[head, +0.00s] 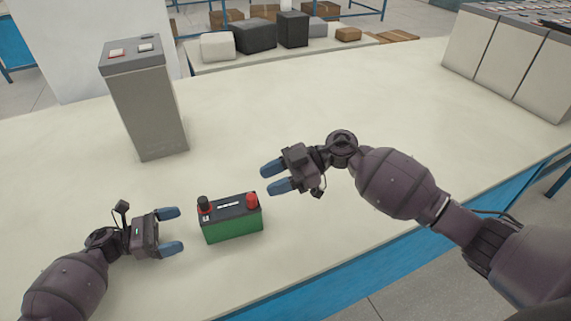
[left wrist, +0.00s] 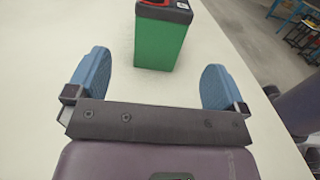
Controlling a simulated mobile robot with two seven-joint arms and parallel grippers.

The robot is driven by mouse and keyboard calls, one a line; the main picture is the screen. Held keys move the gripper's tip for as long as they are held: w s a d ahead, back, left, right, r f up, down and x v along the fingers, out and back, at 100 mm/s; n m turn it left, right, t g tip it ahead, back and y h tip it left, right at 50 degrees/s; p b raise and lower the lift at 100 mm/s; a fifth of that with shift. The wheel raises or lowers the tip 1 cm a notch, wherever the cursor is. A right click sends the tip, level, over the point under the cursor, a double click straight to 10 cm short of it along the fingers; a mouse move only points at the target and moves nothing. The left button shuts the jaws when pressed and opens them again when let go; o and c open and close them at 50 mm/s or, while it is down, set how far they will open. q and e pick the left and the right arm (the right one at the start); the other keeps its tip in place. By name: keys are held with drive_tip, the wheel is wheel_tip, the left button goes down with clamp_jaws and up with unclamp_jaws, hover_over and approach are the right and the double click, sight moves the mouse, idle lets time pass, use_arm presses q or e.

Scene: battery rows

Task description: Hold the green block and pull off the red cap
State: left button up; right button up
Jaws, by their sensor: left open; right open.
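The green block (head: 234,225), a battery with a black top, stands upright on the pale table. Its red cap (head: 252,199) sits on the top at the right end, and a black cap (head: 204,203) sits at the left end. My left gripper (head: 176,230) is open and empty, just left of the block, fingers pointing at it. In the left wrist view the block (left wrist: 160,45) stands beyond and between the open fingers (left wrist: 160,82), apart from them. My right gripper (head: 274,178) is open and empty, above and to the right of the red cap, not touching it.
A grey pedestal (head: 147,108) with small items on top stands behind the block to the left. Grey cabinets (head: 510,58) stand at the far right. Several boxes (head: 255,37) sit on a platform at the back. The table (head: 330,110) around the block is clear.

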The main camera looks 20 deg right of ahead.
sight(215, 219)
use_arm(q)
drive_tip(key=shift+d, duration=0.25)
drive_tip(key=d, duration=1)
drive_tip(key=shift+w+d, duration=0.15)
drive_tip(key=shift+w, duration=0.25)
use_arm(e)
drive_tip(key=w+d+h, duration=0.1)
drive_tip(key=h, duration=0.1)
drive_tip(key=w+d+h, duration=0.2)
drive_tip(key=shift+w+d+g+h, duration=0.25)
drive_tip(key=shift+g+h, duration=0.15)
use_arm(q)
drive_tip(key=c, duration=1.8)
drive_tip(key=shift+c, duration=0.2)
use_arm(e)
drive_tip(key=shift+o, duration=0.3)
